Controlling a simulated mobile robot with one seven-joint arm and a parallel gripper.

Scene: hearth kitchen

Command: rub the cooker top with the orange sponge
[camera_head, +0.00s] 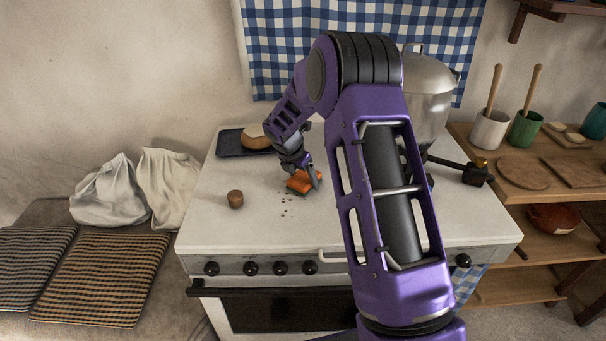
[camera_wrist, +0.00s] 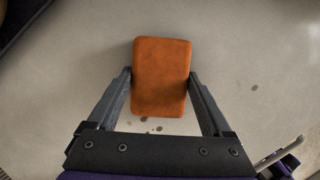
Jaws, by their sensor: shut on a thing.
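The orange sponge (camera_head: 300,183) is at the white cooker top (camera_head: 265,225), left of the middle in the head view. My gripper (camera_head: 307,180) is shut on it. In the wrist view the sponge (camera_wrist: 161,78) sits between the two fingers of my gripper (camera_wrist: 161,84), one on each long side. Small dark specks (camera_head: 287,207) lie on the cooker top just in front of the sponge, and some show beside it in the wrist view. I cannot tell whether the sponge touches the surface. My arm hides part of the cooker top's right side.
A dark tray (camera_head: 232,143) with a bread-like item (camera_head: 254,139) lies at the back left of the cooker. A large metal pot (camera_head: 428,95) stands behind my arm. A dark-handled object (camera_head: 472,173) is at the right.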

